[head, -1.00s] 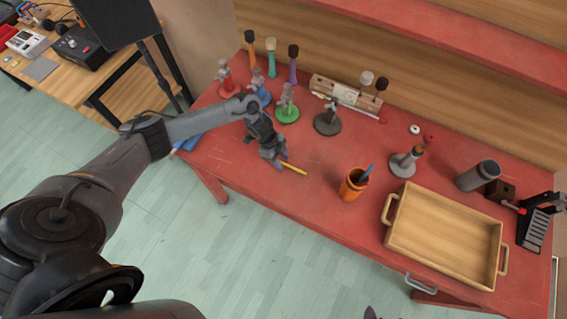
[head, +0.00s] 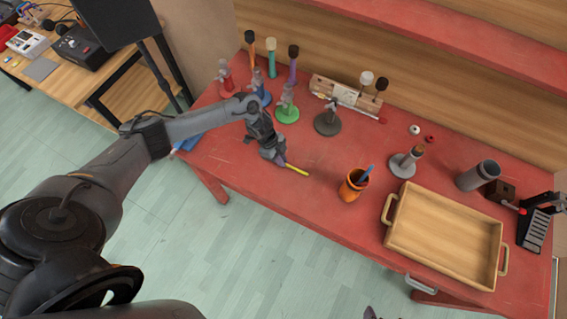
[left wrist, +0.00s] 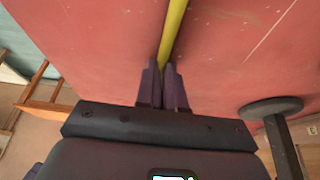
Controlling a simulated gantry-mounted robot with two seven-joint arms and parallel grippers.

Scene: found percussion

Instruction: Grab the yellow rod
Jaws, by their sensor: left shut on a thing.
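The yellow rod (head: 297,170) is a thin stick at the front left part of the red table, and it points to the right in the head view. My left gripper (head: 281,160) is shut on the rod's left end. In the left wrist view the rod (left wrist: 174,28) runs from between the two fingertips (left wrist: 166,70) towards the top edge. The fingers hide the gripped end. I cannot tell whether the rod touches the table. My right gripper does not show.
An orange cup (head: 351,188) with a blue stick stands right of the rod. A wooden tray (head: 445,233) lies farther right. Several clamp stands, such as the green one (head: 287,112), and upright mallets line the back. The red table (head: 320,150) is clear around the rod.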

